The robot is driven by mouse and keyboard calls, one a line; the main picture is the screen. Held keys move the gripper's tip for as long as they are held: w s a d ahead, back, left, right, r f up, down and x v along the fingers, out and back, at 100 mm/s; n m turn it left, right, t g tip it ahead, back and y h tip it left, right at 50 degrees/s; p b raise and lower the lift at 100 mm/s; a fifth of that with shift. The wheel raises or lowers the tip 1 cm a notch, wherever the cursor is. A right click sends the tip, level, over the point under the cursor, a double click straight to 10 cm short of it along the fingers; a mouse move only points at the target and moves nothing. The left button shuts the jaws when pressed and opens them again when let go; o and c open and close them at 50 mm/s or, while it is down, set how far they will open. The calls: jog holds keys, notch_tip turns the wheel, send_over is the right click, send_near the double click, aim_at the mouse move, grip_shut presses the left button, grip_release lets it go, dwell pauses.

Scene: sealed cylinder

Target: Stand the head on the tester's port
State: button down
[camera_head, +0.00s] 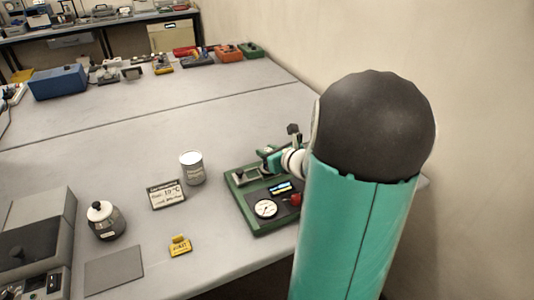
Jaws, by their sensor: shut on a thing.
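The tester (262,226) is a green-edged unit with a dark panel, a round white gauge and a red knob, at the right of the near table. A small metal fitting on its upper left looks like the port (240,178). My gripper (267,153), small and teal, is over the tester's back part, partly hidden by my own arm. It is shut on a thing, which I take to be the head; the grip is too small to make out. A small dark piece (293,131) rises beside the gripper; I cannot tell whether it is part of the head.
Left of the tester are a white-topped can (192,168), a small sign (167,195), a yellow tag (180,246) and a dark jar with a white top (106,221). A grey machine (37,240) stands at the left edge. The wall is close on the right. The table's middle is clear.

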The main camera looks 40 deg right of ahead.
jog(key=shift+f, duration=0.45)
jog(key=shift+s, duration=0.1)
jog(key=c, duration=1.1)
grip_release()
jog(key=shift+f, duration=0.15)
